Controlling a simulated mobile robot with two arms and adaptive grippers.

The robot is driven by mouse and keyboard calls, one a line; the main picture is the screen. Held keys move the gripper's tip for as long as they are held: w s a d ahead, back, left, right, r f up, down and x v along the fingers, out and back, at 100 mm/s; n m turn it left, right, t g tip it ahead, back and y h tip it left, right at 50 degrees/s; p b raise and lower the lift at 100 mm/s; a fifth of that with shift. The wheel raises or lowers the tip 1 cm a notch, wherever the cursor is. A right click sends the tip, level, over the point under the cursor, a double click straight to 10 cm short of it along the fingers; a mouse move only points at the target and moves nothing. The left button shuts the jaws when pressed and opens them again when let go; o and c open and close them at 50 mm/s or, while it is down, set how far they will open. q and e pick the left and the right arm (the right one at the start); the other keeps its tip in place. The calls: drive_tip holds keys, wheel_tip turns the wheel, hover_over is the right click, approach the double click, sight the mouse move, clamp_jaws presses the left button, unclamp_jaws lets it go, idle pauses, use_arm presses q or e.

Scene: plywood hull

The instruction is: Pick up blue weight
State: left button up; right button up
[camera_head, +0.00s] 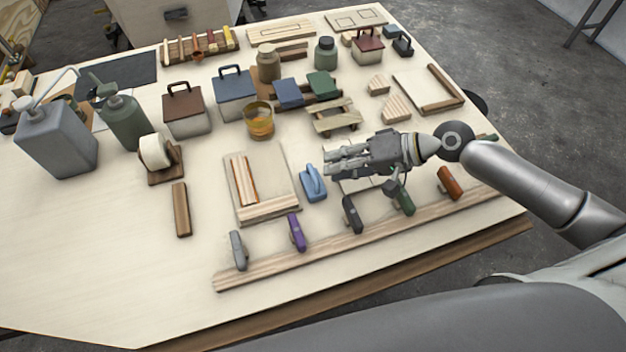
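The blue weight (313,183) is a small light-blue block with a raised handle. It stands on the plywood tabletop, just right of a pale wooden board. My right gripper (330,161) comes in from the right, with its fingers pointing left. Its fingertips are just above and to the right of the blue weight in the picture. The fingers look spread, with nothing between them. I cannot tell the gripper's exact height over the table. My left gripper is not in view.
A wooden strip (290,263) along the front edge has several coloured handled pieces near it, including a purple one (296,232). The pale board (238,208) lies left of the weight. An amber cup (259,119) and a small wooden stand (335,119) are behind. The table's front left is clear.

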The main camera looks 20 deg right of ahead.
sight(320, 181)
drive_tip(key=shift+p+x, duration=0.7)
drive_tip(key=shift+x, duration=1.4)
drive_tip(key=shift+a+f, duration=0.1)
drive_tip(key=shift+a, duration=0.1)
drive_tip(key=shift+f, duration=0.1)
clamp_jaws()
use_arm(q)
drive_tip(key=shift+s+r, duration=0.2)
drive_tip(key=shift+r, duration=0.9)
